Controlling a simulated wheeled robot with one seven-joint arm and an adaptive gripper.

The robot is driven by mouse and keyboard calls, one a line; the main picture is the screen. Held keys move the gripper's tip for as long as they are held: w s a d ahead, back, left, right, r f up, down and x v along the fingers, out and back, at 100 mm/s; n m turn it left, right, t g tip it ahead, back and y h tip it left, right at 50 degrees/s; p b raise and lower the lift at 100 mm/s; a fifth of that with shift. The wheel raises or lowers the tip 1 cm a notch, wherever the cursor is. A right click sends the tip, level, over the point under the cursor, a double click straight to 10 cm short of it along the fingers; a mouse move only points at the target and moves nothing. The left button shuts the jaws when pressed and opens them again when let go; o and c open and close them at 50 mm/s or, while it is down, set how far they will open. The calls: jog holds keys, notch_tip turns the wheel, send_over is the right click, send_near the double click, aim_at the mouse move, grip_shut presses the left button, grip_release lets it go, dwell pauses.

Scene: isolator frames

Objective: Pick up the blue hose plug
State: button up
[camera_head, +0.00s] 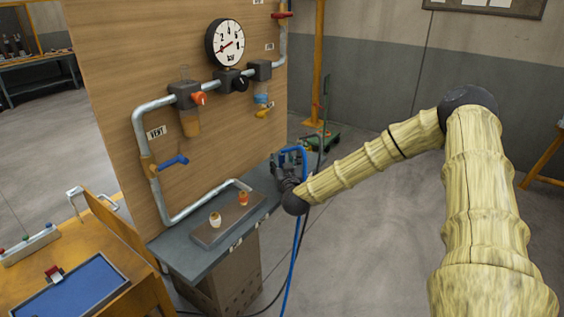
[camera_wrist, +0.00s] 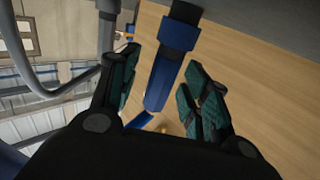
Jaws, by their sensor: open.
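The blue hose plug (camera_wrist: 163,84) shows in the wrist view as a blue cylinder with a wider blue collar and a dark end at the top. It lies between the two finger pads of my gripper (camera_wrist: 163,73), with a visible gap to each pad. My gripper (camera_head: 287,163) is open, at the right edge of the grey bench in the head view. There, a blue hose (camera_head: 294,262) loops at my gripper and hangs down below it. The plug itself is hard to make out in the head view.
A wooden panel (camera_head: 110,85) carries grey pipes, a gauge (camera_head: 225,42) and a blue-handled valve (camera_head: 172,161). The grey bench (camera_head: 183,256) holds a block (camera_head: 212,235) with two small fittings. A blue tray (camera_head: 75,290) lies at lower left.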

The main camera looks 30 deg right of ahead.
aim_at(282, 154)
jog(key=shift+w, duration=0.15)
grip_shut()
dwell(0.4)
jog(key=shift+r+b, duration=0.3)
jog(key=shift+r, duration=1.5)
jog(key=w+a+r+b+v, duration=0.1)
jog(key=a+b+v, duration=0.1)
jog(key=v, duration=1.3)
jog(key=shift+s+a+r, duration=0.2)
jog(key=shift+s+a, duration=0.1)
jog(key=shift+a, duration=0.15)
jog(key=shift+r, duration=0.1)
jog(key=shift+r+p, duration=1.55)
jog(key=shift+r, duration=0.15)
